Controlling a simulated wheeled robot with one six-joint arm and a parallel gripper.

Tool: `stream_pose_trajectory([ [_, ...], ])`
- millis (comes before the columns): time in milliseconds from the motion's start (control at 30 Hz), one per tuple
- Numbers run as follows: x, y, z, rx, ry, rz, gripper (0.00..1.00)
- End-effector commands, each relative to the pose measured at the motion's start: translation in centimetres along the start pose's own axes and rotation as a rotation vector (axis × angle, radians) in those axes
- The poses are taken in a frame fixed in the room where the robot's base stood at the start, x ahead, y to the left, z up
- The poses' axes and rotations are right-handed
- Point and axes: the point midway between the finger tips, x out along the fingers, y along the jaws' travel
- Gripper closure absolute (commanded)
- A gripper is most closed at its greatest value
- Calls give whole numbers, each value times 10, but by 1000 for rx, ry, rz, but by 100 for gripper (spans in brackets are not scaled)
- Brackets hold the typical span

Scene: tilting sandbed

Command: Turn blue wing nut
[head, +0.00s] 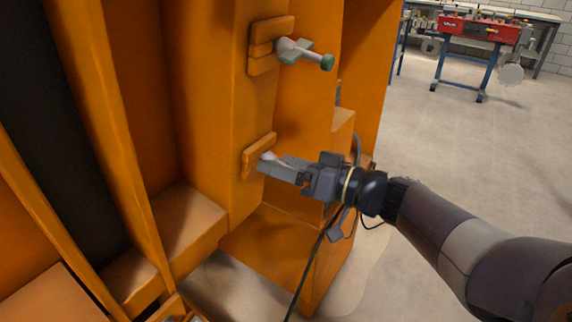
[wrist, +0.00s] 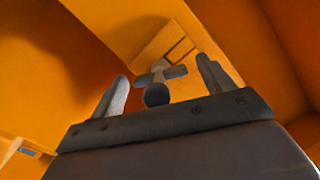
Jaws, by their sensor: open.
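A small wing nut (wrist: 173,72) shows in the wrist view; it looks grey, and I cannot make out blue. It has a cross-piece and a dark round end facing the camera. It lies between the two fingers, with space visible on both sides. In the head view, a pale part of the lower fitting (head: 267,156) shows at an orange block, mostly hidden by my gripper (head: 272,166). My gripper is open and its fingers reach to this fitting. In the wrist view my gripper (wrist: 164,72) has its fingers spread around the wing nut.
A second grey fitting with a green-ended bar (head: 305,52) sticks out from an orange block above my gripper. The tall orange frame (head: 212,90) stands at left, with a low orange box below. A cable hangs near my wrist. Floor at right is clear; a red-topped workbench (head: 478,30) stands far back.

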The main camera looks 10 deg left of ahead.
Motion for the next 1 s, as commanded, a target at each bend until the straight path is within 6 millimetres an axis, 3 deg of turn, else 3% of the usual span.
stream_pose_trajectory([
  [133,0,0,0,0,0,0,24],
  [667,0,0,0,0,0,0,67],
  [1000,0,1,1,44,1,-8,68],
])
